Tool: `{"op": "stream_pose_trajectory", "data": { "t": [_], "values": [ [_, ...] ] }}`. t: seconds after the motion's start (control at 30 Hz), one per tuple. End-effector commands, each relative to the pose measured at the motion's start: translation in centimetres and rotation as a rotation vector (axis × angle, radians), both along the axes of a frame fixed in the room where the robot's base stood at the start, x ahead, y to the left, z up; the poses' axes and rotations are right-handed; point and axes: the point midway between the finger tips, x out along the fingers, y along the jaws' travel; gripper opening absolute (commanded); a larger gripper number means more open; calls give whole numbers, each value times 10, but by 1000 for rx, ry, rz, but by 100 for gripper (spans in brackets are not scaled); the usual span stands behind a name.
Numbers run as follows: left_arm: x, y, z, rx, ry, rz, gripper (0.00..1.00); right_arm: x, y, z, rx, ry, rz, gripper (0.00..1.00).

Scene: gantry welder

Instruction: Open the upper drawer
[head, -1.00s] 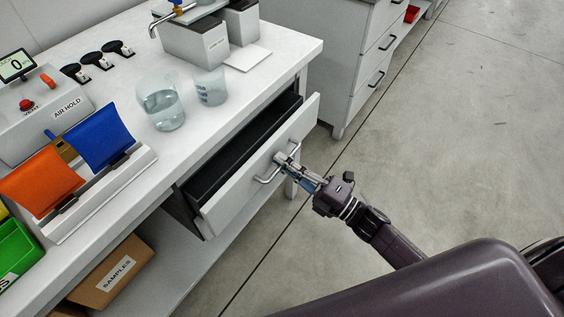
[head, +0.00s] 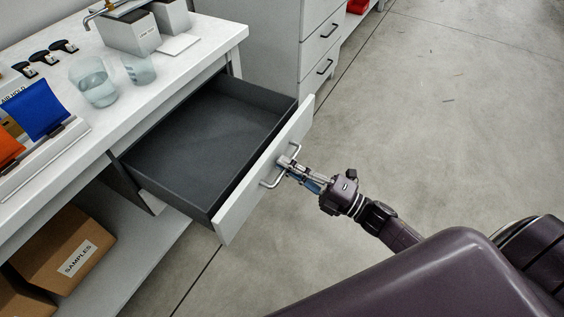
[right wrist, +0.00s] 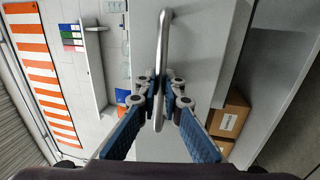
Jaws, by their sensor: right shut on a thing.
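The upper drawer (head: 205,140) is pulled well out from under the white bench top. Its dark grey inside is visible and looks empty. Its white front panel (head: 245,200) carries a silver bar handle (head: 269,183). My right gripper (head: 288,166) is shut on this handle, near its middle. In the right wrist view the gripper's blue-padded fingers (right wrist: 160,92) close on both sides of the handle (right wrist: 164,40). My left gripper is not in view.
A cardboard box marked SAMPLES (head: 62,250) sits on the lower shelf. A drawer cabinet (head: 312,45) stands behind. The floor at right is clear.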

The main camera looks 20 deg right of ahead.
Motion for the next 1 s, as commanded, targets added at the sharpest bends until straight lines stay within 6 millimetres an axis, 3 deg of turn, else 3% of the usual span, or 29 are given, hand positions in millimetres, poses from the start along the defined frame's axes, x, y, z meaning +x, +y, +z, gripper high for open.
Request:
{"op": "stream_pose_trajectory", "data": {
  "t": [0.33, 0.37, 0.4, 0.73, 1.0],
  "values": [
    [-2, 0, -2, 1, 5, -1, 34, -1, 0, -1, -1, 1, 1, 0],
    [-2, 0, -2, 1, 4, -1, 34, -1, 0, -1, -1, 1, 1, 10],
    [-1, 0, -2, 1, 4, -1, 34, -1, 0, -1, -1, 1, 1, 15],
    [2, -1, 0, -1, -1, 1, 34, -3, -2, -1, 0, 1, 0, 15],
    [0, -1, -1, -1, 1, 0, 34, -35, -28, -11, 0, 6, -1, 15]
  ]
}}
